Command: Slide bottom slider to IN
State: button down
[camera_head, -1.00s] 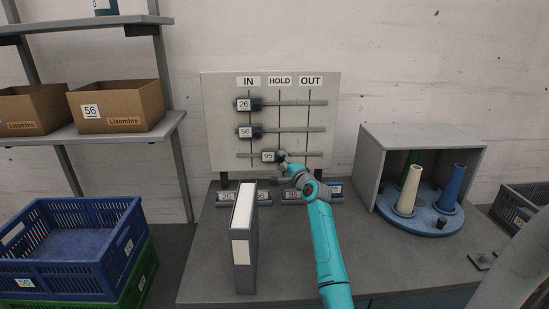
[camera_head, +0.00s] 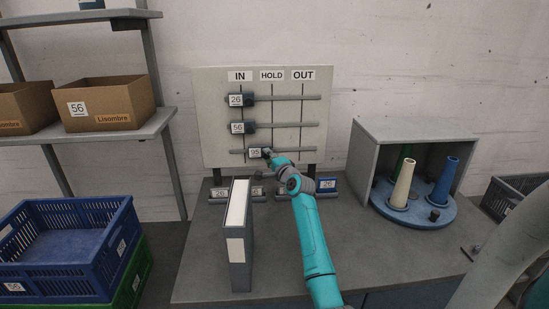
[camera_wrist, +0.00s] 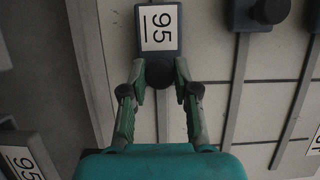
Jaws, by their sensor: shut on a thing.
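The bottom slider (camera_head: 255,153), a dark block with a white "95" label and a round knob, sits on the lowest rail of the grey board (camera_head: 215,155). Its knob is between the IN and HOLD lines, nearer HOLD. My gripper (camera_head: 268,156) is at the knob, its fingers mostly hidden by the arm in the head view. In the wrist view the bottom slider (camera_wrist: 158,28) is close, and my gripper (camera_wrist: 160,78) is shut on its knob, one finger on each side. The IN sign (camera_head: 240,76) is at the board's top left.
Sliders "26" (camera_head: 236,100) and "56" (camera_head: 237,128) stand at IN on the rails above. A grey binder (camera_head: 238,235) stands on the table in front of the board. A grey housing (camera_head: 365,160) with cones is at right. The lowest rail left of the slider is clear.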

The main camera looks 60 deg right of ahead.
aim_at(251, 158)
jog(key=w+a, duration=0.4)
jog(key=shift+w, duration=0.4)
jog(key=shift+a, duration=0.1)
jog(key=c, duration=0.9)
grip_release()
jog(key=shift+w, duration=0.1)
jog(key=shift+o, duration=0.2)
jog(key=v, duration=0.7)
jog(key=shift+s+a, duration=0.15)
jog(key=shift+s, duration=0.1)
